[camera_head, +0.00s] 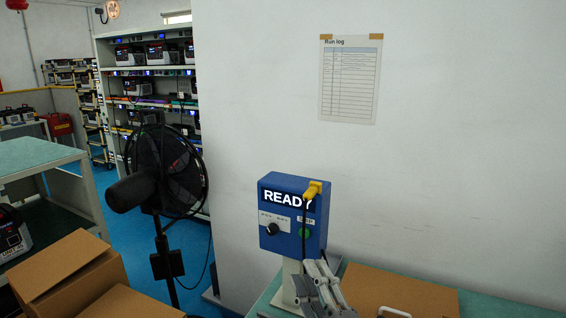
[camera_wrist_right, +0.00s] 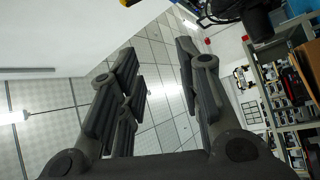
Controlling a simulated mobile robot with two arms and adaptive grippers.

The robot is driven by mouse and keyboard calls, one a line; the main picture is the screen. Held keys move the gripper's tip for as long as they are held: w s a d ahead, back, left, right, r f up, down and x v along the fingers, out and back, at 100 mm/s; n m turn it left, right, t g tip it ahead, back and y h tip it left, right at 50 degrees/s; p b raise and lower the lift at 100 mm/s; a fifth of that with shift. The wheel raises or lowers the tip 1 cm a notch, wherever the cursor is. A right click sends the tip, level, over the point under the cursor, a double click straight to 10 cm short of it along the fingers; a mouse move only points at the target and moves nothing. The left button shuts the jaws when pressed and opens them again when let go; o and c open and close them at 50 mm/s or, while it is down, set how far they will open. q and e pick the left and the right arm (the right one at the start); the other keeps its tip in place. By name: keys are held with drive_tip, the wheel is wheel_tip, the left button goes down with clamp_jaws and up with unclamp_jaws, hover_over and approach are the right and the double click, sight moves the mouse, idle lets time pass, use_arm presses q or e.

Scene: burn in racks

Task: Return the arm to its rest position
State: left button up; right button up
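My right gripper (camera_head: 315,270) shows at the bottom of the head view, pointing up, in front of the lower part of a blue control box (camera_head: 268,240). In the right wrist view its two fingers (camera_wrist_right: 157,55) stand apart with only ceiling and wall between them, so it is open and empty. The right arm itself is mostly out of the head view. My left gripper is not in view.
The box reads READY and has a knob, a green button and a yellow plug (camera_head: 313,190) with a black cable. A cardboard box (camera_head: 400,292) lies on the green bench beside the gripper. A black fan (camera_head: 170,170) and cartons (camera_head: 70,270) stand left.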

drive_tip(key=s+d+f+m+g+h, duration=0.35)
drive_tip(key=d+f+m, duration=0.2)
drive_tip(key=f, duration=0.25)
drive_tip(key=s+d+f+m+g+h, duration=0.25)
drive_tip(key=d+f+m+h, duration=0.25)
drive_tip(key=d+f, duration=0.25)
drive_tip(key=s+d+f+m+g, duration=0.1)
drive_tip(key=s+f+m+g, duration=0.1)
drive_tip(key=s+f+g, duration=0.6)
drive_tip(key=s+d+f+m+g, duration=0.15)
drive_tip(key=s+f, duration=0.35)
drive_tip(key=s, duration=0.7)
drive_tip(key=s+f+g+b, duration=0.3)
drive_tip(key=f+b, duration=0.3)
drive_tip(key=f, duration=2.7)
drive_tip(key=s+d+f+b, duration=0.2)
drive_tip(key=s+f+b, duration=0.2)
drive_tip(key=s+f, duration=1.2)
wheel_tip(320, 180, down, 4)
drive_tip(key=shift+s+d+r+g+y, duration=0.15)
drive_tip(key=shift+d+r+g+y, duration=0.1)
drive_tip(key=shift+d+g+y, duration=0.1)
